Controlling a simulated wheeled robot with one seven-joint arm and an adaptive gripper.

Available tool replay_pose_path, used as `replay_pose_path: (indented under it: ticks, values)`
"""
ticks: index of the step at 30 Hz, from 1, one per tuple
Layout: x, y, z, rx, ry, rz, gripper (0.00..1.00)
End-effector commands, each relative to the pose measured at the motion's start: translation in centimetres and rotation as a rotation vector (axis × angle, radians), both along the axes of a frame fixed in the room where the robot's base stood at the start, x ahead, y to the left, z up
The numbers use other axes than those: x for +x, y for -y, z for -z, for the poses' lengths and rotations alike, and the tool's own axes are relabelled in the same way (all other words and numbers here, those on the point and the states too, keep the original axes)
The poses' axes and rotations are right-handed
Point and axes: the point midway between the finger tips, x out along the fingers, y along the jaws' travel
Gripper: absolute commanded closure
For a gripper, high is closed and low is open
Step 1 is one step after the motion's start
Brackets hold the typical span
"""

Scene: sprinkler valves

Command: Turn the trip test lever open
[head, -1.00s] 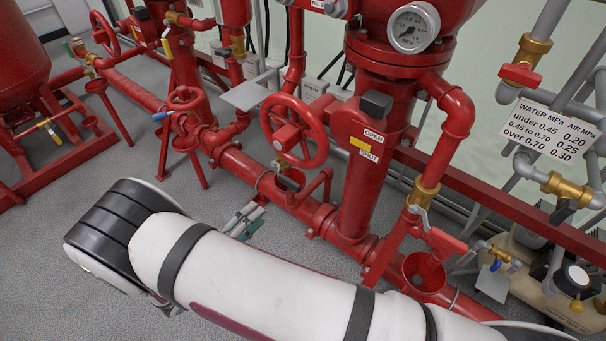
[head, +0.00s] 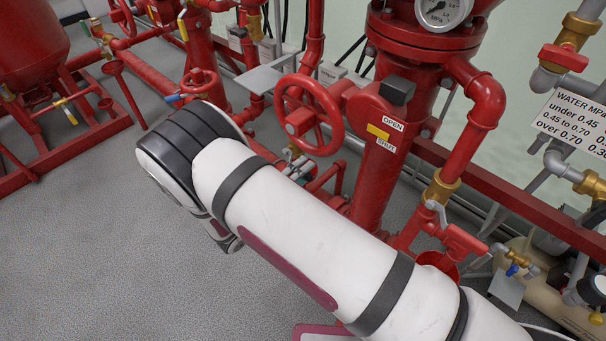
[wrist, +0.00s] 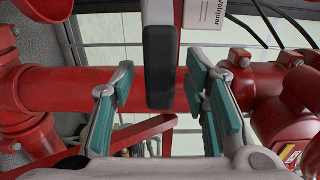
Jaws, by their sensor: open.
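My gripper (wrist: 160,108) is open in the wrist view, with teal pads left and right. A dark grey bar-shaped handle (wrist: 159,65) hangs upright between the pads, with gaps on both sides and no visible contact. Its depth relative to the fingertips is hard to judge. No readable label marks it as the trip test lever. A red pipe (wrist: 75,90) runs across behind it. In the head view my white arm covers the lower middle and mostly hides the gripper.
A red handwheel (head: 308,115) stands just beyond my arm. A red column with OPEN and SHUT labels (head: 386,143) is right of it. A red-handled valve (head: 465,240) and gauge (head: 440,10) are farther right. Grey floor (head: 90,240) at left is clear.

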Motion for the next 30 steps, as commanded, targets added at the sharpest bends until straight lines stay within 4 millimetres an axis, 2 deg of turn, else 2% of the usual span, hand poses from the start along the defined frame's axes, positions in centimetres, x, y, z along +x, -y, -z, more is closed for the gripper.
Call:
replay_pose_path:
  ticks: [10,11,16,25,30]
  values:
    - [0.35,0.26,-0.02,0.000,0.000,-0.001,0.58]
    - [0.35,0.26,-0.02,0.000,0.000,-0.001,0.61]
    - [0.34,0.26,-0.01,0.000,0.000,-0.001,0.99]
    - [0.19,0.25,-0.11,-0.006,-0.005,-0.001,1.00]
    - [-0.60,0.27,-0.64,-0.042,-0.033,-0.001,1.00]
